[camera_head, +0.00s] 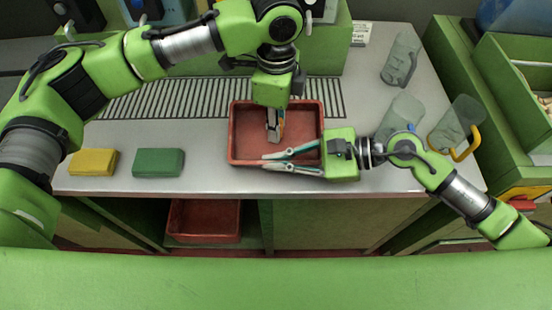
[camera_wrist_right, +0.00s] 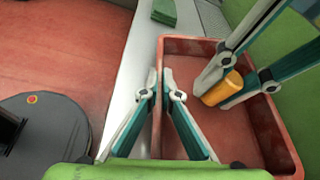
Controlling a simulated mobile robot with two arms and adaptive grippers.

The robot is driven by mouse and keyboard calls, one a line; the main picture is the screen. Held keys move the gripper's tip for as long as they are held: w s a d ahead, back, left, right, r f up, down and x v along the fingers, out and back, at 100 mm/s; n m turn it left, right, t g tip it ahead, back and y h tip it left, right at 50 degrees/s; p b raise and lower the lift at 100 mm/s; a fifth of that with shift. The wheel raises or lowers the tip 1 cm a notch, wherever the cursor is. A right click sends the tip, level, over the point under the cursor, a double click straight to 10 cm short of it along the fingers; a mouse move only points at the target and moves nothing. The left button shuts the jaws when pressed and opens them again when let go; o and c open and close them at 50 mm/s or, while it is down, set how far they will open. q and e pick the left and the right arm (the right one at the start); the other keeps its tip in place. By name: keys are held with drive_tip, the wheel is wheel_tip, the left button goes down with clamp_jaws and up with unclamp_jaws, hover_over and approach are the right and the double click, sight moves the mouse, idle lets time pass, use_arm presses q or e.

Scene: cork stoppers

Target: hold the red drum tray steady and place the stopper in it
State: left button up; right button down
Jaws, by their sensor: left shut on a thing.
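The red drum tray (camera_head: 232,135) lies on the grey table near its front edge; its wall (camera_wrist_right: 275,125) also shows in the right wrist view. My left gripper (camera_head: 273,135) reaches down into it. In the right wrist view, my left gripper (camera_wrist_right: 232,88) is shut on the orange stopper (camera_wrist_right: 221,87), low inside the tray; I cannot tell if the stopper touches the floor. In the head view the gripper mostly hides it. My right gripper (camera_head: 265,162) has one finger inside and one outside the front wall. In its wrist view, the right fingertips (camera_wrist_right: 160,82) close on that wall.
A yellow block (camera_head: 93,162) and a green block (camera_head: 158,162) lie left of the tray. Translucent grey containers (camera_head: 401,115) stand to the right. A slotted grille (camera_head: 170,98) lies behind. Another red tray (camera_head: 204,220) sits below the tabletop.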

use_arm(q)
drive_tip(key=shift+f, duration=0.4)
drive_tip(key=shift+o, duration=1.4)
drive_tip(key=shift+f, duration=0.2)
drive_tip(key=o, duration=0.5)
drive_tip(key=shift+r, duration=0.1)
wheel_tip(320, 180, up, 12)
use_arm(e)
drive_tip(key=c, duration=2.2)
unclamp_jaws()
